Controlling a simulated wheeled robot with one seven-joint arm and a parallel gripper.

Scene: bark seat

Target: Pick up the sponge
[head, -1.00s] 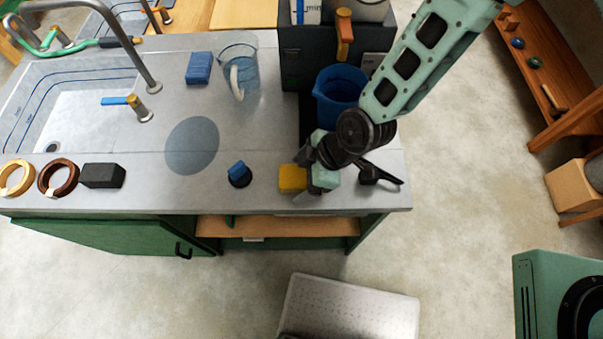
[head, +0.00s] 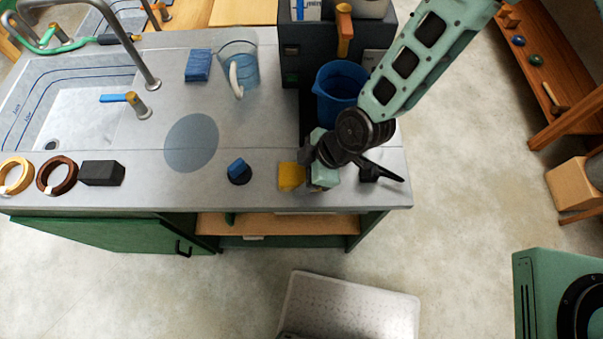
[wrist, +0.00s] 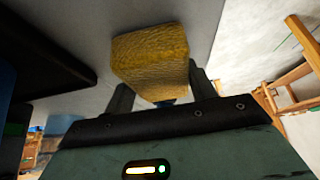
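The yellow sponge (head: 290,177) is at the front of the grey counter, right of the middle. My gripper (head: 312,176) is beside it, low over the counter, reaching in from the right. In the wrist view the sponge (wrist: 150,58) sits between the two dark fingertips (wrist: 160,90). It narrows toward the fingers, which look closed against its sides. Its underside and any gap to the counter are hard to tell.
A blue bucket (head: 338,92) and a dark box (head: 290,65) stand behind my gripper. A blue-topped dark knob (head: 239,172) is to its left. A clear jug (head: 240,68) and a blue block (head: 198,66) are farther back. The counter's front edge is close.

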